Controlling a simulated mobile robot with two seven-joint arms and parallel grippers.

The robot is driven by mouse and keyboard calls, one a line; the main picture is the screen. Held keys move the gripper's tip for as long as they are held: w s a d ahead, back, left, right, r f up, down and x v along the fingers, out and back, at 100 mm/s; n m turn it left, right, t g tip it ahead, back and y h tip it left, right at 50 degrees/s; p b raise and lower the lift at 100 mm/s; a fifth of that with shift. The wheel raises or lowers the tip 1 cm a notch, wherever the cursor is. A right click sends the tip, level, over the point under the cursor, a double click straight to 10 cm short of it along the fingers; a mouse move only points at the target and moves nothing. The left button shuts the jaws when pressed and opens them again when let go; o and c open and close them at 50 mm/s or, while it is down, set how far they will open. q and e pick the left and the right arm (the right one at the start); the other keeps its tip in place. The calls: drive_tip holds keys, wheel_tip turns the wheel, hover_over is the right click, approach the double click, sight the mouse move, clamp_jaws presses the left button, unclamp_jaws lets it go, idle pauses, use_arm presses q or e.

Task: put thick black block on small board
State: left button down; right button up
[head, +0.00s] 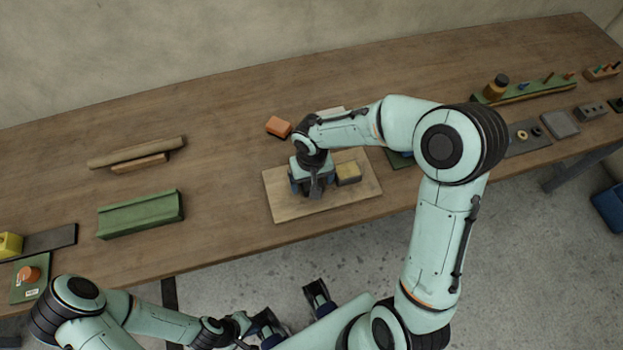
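A light wooden board (285,208) lies near the front edge of the table. My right gripper (313,184) points down over its left half. A dark block-like shape (316,189) shows between the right fingers and may be the thick black block; the gripper hides most of it, so I cannot tell whether it is gripped or touches the board. A block with a yellowish top and dark sides (348,173) sits on the board, right of this gripper. My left gripper (293,311) is open and empty, low in front of the table, its fingers wide apart.
An orange block (278,127) lies behind the board. A green trough (140,214) and wooden rolls (136,152) are left. A green rack (523,91), a grey block (560,124) and a holed block (590,111) are right. Table between trough and board is clear.

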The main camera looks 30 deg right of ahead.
wheel_tip(320, 180, up, 12)
drive_tip(key=p, duration=0.1)
drive_tip(key=shift+p, duration=0.3)
idle(0.7)
